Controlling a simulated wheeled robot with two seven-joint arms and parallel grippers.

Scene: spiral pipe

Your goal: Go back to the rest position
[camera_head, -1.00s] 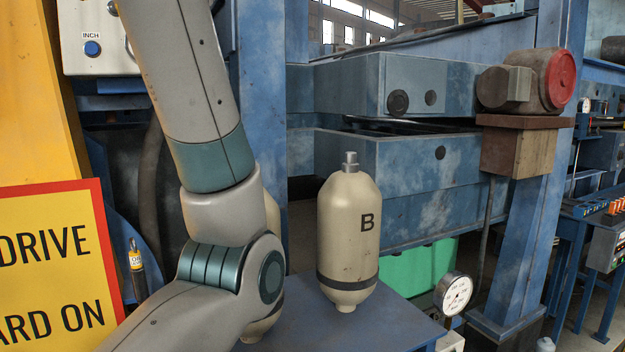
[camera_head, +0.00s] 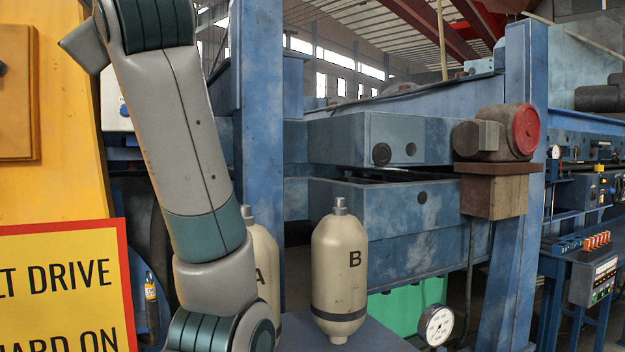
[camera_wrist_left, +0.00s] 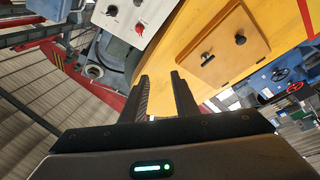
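One of my arms hangs across the left of the head view, and its lower end leaves the picture at the bottom. Neither gripper shows in the head view. In the left wrist view my left gripper (camera_wrist_left: 160,76) has its two dark fingers apart, with a clear gap and nothing between them. It points towards a yellow panel (camera_wrist_left: 245,50) and touches nothing that I can see. My right gripper is in neither view.
Cream bottle B (camera_head: 339,275) stands upright on a blue table (camera_head: 385,338). Cream bottle A (camera_head: 264,255) is partly hidden behind my arm. A dial gauge (camera_head: 436,325) is at right. A yellow warning sign (camera_head: 60,285) stands close at left.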

